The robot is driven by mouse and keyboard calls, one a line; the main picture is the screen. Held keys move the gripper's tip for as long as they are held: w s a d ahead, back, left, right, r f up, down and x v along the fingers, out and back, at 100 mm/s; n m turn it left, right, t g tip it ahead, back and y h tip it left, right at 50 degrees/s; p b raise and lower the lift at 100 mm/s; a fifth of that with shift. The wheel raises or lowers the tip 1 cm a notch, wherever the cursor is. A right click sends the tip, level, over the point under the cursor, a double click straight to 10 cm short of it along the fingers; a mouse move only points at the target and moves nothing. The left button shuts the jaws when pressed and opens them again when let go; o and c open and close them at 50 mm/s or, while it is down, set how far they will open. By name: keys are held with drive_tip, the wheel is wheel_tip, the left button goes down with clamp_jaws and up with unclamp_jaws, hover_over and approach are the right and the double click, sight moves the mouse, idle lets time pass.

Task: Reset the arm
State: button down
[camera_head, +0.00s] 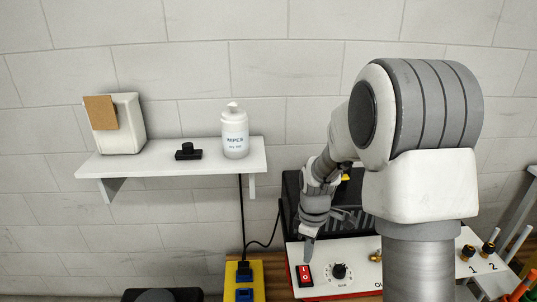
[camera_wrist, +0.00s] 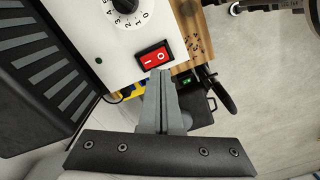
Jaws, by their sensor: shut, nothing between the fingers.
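My arm reaches over the white front panel of the welder (camera_head: 345,275) at the lower right of the head view. My gripper (camera_head: 308,258) points down just above the red rocker switch (camera_head: 305,276). In the wrist view my gripper (camera_wrist: 160,75) is shut and empty, with its fingertips close to the lower edge of the red switch (camera_wrist: 154,57). I cannot tell whether they touch it. A black dial (camera_head: 340,271) sits right of the switch; the wrist view shows this dial (camera_wrist: 125,5) with numbers around it.
A white wall shelf (camera_head: 180,160) at the left holds a white bottle (camera_head: 235,133), a small black object (camera_head: 188,151) and a white box (camera_head: 122,125). A yellow unit (camera_head: 245,280) stands left of the welder. Brass connectors (camera_head: 488,248) and rods stand at the right.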

drive_tip(key=s+r+m+t, duration=0.1)
drive_tip(key=s+r+m, duration=0.25)
drive_tip(key=r, duration=0.35)
drive_tip(key=s+r+m+t, duration=0.2)
drive_tip(key=s+r, duration=0.3)
drive_tip(key=r, duration=0.3)
drive_tip(key=s+r+m+t, duration=0.2)
drive_tip(key=s+r+m, duration=0.4)
drive_tip(key=s, duration=0.6)
drive_tip(key=shift+t, duration=0.3)
drive_tip(key=shift+w+r+m, duration=0.15)
drive_tip(key=shift+m, duration=0.2)
drive_tip(key=w+f+m+g+b, duration=0.1)
drive_tip(key=w+f+m+g, duration=0.1)
drive_tip(key=w+f+m, duration=0.5)
drive_tip(key=w+f+m+g+b, duration=0.2)
drive_tip(key=w+f+m, duration=0.5)
drive_tip(key=w, duration=0.9)
drive_tip(key=m+g, duration=0.1)
drive_tip(key=m, duration=0.2)
drive_tip(key=shift+w+f+m+g, duration=0.15)
drive_tip(key=shift+m+g, duration=0.15)
drive_tip(key=shift+m, duration=0.1)
